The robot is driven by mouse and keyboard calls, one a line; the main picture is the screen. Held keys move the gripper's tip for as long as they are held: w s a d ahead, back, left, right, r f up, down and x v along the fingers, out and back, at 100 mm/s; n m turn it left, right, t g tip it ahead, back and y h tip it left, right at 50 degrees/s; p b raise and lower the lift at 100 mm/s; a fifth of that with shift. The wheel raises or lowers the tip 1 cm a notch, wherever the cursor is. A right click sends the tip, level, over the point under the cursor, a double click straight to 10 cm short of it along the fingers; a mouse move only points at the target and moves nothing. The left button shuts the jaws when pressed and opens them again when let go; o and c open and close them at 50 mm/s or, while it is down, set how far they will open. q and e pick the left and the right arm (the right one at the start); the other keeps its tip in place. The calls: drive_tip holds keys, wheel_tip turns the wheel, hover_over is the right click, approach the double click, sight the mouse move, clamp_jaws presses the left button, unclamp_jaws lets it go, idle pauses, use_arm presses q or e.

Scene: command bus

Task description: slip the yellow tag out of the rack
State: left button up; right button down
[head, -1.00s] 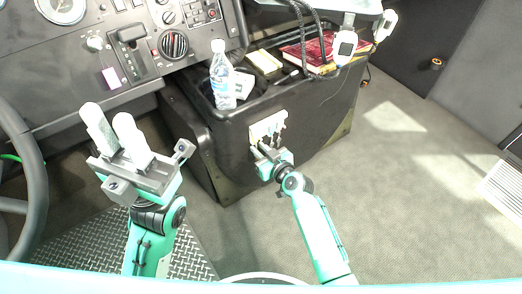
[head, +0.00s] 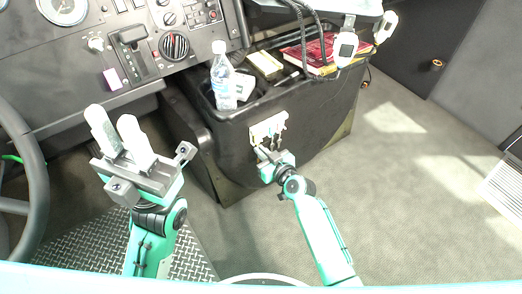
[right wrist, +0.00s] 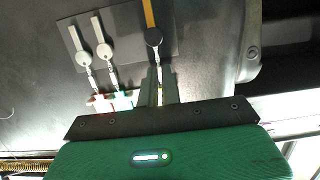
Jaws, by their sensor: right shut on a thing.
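The rack (right wrist: 130,30) is a small flat plate on the front face of the black console; it also shows in the head view (head: 257,131). In the right wrist view, two pale strips with round discs and one yellow strip with a dark disc stand on it. The yellow tag (right wrist: 149,12) is at the yellow strip, with a short chain running down from the disc. My right gripper (right wrist: 159,92) is shut around the lower end of this piece, whose gripped part is mostly hidden. My left gripper (head: 121,137) is open and empty, away from the rack.
Red-marked (right wrist: 98,101) and green-marked (right wrist: 122,98) ends hang close beside my right fingers. A water bottle (head: 223,85) and a red book (head: 313,52) are on the console top. The steering wheel (head: 33,165) is at left.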

drive_tip(key=shift+v, duration=0.9)
drive_tip(key=shift+f, duration=0.15)
drive_tip(key=shift+s, duration=0.1)
drive_tip(key=shift+f+p+v, duration=0.15)
drive_tip(key=shift+f+v, duration=0.05)
drive_tip(key=shift+v, duration=0.75)
drive_tip(key=shift+f+p+v, duration=0.15)
drive_tip(key=shift+p+v, duration=0.05)
drive_tip(key=shift+v, duration=0.75)
drive_tip(key=shift+f+p+v, duration=0.15)
drive_tip(key=shift+f+v, duration=0.05)
drive_tip(key=shift+v, duration=0.75)
drive_tip(key=shift+d, duration=0.1)
